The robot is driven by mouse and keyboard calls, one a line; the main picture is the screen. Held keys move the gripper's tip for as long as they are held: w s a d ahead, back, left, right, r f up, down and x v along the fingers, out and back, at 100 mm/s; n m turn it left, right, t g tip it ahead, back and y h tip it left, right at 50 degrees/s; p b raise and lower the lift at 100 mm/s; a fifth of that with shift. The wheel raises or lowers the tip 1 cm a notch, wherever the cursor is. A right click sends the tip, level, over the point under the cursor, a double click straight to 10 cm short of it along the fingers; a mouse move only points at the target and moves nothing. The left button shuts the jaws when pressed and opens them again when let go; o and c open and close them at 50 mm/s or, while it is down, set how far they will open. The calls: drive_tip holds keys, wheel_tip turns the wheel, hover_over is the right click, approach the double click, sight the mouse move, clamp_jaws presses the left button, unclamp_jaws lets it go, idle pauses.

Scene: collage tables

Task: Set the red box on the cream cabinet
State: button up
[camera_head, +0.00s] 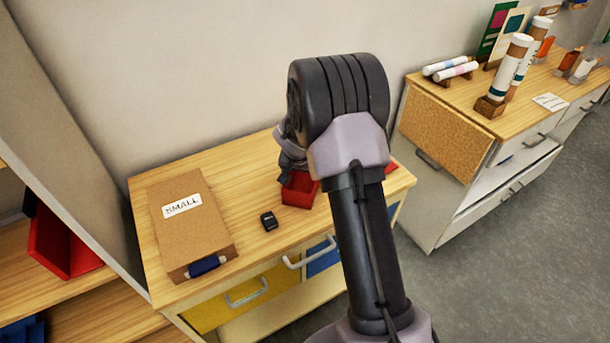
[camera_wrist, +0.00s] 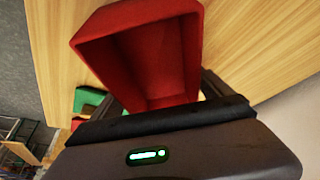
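The red box (camera_head: 299,190) is an open-topped bin on the wooden top of the cream cabinet (camera_head: 160,172), near its back right part. My gripper (camera_head: 292,160) is at the box, partly hidden by my arm. In the wrist view the red box (camera_wrist: 140,50) shows its hollow inside, with its narrow end between the two fingers of my gripper (camera_wrist: 165,97). Contact under the box is hidden.
A cardboard box marked SMALL (camera_head: 190,225) and a small black object (camera_head: 268,220) lie left of the red box. A second cabinet (camera_head: 450,135) with tubes stands at the right. Green pieces (camera_wrist: 88,100) show in the wrist view. The top's front middle is clear.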

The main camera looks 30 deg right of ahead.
drive_tip(key=shift+o, duration=0.4)
drive_tip(key=shift+r, duration=0.1)
drive_tip(key=shift+r+p, duration=0.4)
drive_tip(key=s+a+r+p, duration=0.1)
drive_tip(key=s+a+r, duration=0.25)
drive_tip(key=r, duration=0.35)
drive_tip(key=s+a+r+t+y+p, duration=0.1)
drive_tip(key=s+a+r, duration=0.25)
drive_tip(key=r, duration=0.35)
drive_tip(key=s+a+r+p, duration=0.15)
drive_tip(key=s+r, duration=0.25)
drive_tip(key=r, duration=0.4)
drive_tip(key=s+a+r+n+y, duration=0.2)
drive_tip(key=s+a, duration=0.4)
drive_tip(key=s, duration=0.4)
drive_tip(key=s+a+r+n+t+y, duration=0.1)
drive_tip(key=s+a+r+n+y, duration=0.1)
drive_tip(key=s+a, duration=0.5)
drive_tip(key=s+r+b, duration=0.1)
drive_tip(key=s, duration=0.2)
drive_tip(key=shift+s+r+t, duration=0.3)
drive_tip(key=shift+s, duration=0.05)
